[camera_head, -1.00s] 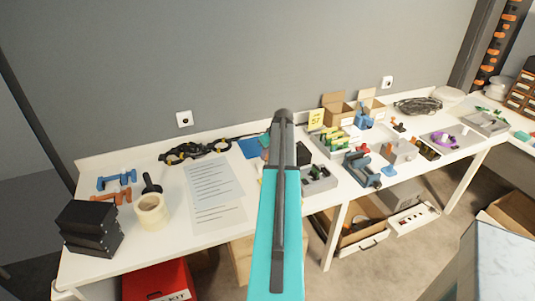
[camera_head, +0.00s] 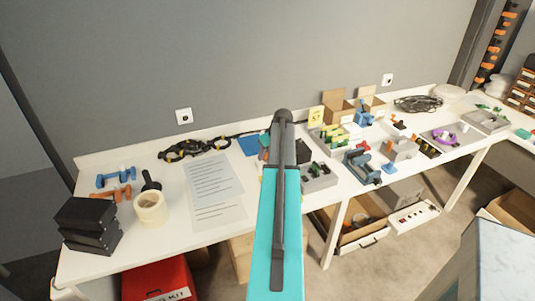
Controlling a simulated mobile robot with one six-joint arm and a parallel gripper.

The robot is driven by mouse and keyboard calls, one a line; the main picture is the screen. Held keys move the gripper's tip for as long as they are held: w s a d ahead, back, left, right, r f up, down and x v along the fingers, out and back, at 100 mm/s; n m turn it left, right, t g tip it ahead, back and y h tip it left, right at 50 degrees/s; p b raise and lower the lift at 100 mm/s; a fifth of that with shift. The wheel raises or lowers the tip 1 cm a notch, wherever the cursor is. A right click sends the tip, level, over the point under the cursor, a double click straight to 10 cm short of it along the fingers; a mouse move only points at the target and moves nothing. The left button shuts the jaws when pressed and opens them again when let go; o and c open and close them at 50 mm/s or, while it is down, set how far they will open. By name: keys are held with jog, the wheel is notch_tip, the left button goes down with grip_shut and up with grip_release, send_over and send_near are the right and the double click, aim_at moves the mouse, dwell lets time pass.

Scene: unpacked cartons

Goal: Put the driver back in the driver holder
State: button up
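My teal and dark arm (camera_head: 278,215) rises through the middle of the view and covers part of the table. My gripper cannot be made out; the arm's far end hides whatever lies behind it. A black-handled tool (camera_head: 150,181) stands beside the tape roll at the left; it may be a driver, but is too small to be sure. A tray with green and yellow handled pieces (camera_head: 330,139) stands right of my arm. A grey block with dark openings (camera_head: 318,177) is nearer the front edge. I cannot tell which of these is the driver holder.
The white table (camera_head: 125,235) runs along the grey wall. A blue clamp-like tool (camera_head: 361,168) and open cartons (camera_head: 338,107) are right. Drawers and boxes sit below.

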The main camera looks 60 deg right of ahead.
jog(key=shift+r, duration=0.15)
jog(key=b+v, duration=0.2)
jog(key=v, duration=1.1)
jog(key=shift+s+r+b, duration=0.2)
jog(key=shift+s+b, duration=0.05)
jog(key=shift+b, duration=0.1)
dwell(0.6)
